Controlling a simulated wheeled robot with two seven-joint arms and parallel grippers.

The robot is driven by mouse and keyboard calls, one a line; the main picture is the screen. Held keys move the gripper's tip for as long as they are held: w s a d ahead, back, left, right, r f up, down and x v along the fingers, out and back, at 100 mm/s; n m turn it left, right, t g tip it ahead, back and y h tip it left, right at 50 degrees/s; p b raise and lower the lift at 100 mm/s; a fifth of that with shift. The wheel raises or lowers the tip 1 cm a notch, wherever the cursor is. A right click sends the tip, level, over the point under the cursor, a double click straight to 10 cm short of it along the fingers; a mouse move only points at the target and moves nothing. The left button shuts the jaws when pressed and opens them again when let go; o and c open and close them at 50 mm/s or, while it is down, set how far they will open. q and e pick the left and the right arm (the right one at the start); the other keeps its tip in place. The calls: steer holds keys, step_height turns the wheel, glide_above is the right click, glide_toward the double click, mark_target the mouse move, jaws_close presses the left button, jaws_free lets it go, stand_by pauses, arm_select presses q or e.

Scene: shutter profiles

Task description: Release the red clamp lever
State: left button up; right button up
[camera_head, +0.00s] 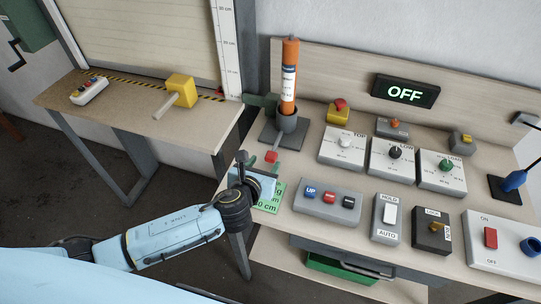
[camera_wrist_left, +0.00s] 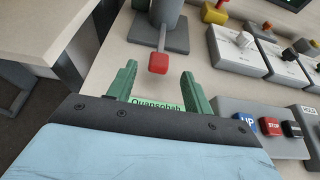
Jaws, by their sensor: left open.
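The red clamp lever (camera_head: 271,156) has a red block tip on a thin grey rod. It points out from the foot of the dark clamp stand (camera_head: 283,134), which holds an upright orange tube (camera_head: 289,78). In the left wrist view the red tip (camera_wrist_left: 158,63) shows just beyond and between my fingertips. My left gripper (camera_head: 262,164) is open, its green fingers apart, with nothing held between them. I cannot tell whether the fingers reach around the tip. My right gripper is not in view.
A green note (camera_head: 270,197) lies under my gripper. The UP/STOP button box (camera_head: 328,201) and dial boxes (camera_head: 342,147) stand to the right. An OFF display (camera_head: 405,91) is behind. A side table (camera_head: 140,112) with a yellow crank block (camera_head: 181,90) is at left.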

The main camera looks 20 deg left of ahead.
mark_target(271, 154)
arm_select(q)
steer(key=b+x, duration=0.1)
steer(key=x, duration=0.5)
steer(key=shift+w+f, duration=0.15)
steer(key=shift+w, duration=0.05)
steer(key=shift+c, duration=0.4)
jaws_close()
